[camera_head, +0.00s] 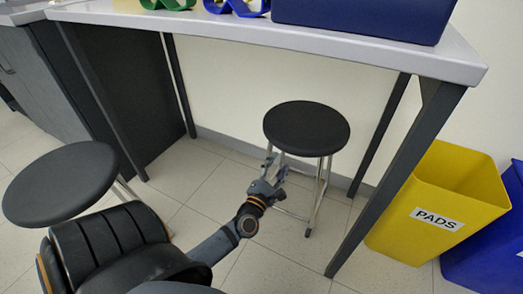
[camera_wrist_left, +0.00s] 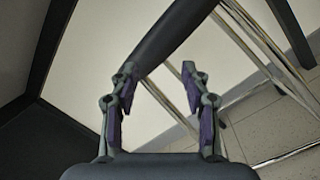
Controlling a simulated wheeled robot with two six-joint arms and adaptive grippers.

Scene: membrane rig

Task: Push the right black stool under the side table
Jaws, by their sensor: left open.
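The right black stool (camera_head: 307,128) has a round black seat and chrome legs. It stands upright between the legs of the side table (camera_head: 300,40), close to the back wall, and its feet appear inside the table's footprint. My left gripper (camera_head: 276,162) is open at the stool's near left side, just below the seat. In the left wrist view the dark seat edge (camera_wrist_left: 182,30) crosses just beyond the open fingertips (camera_wrist_left: 158,69), with chrome legs to the right. I cannot tell whether the fingers touch the stool. My right gripper is out of view.
Another black stool (camera_head: 58,183) stands at the left. A yellow bin labelled PADS (camera_head: 440,200) and a blue bin (camera_head: 490,240) stand right of the table's front right leg (camera_head: 395,180). A blue box (camera_head: 365,15) and green and blue items sit on the tabletop.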

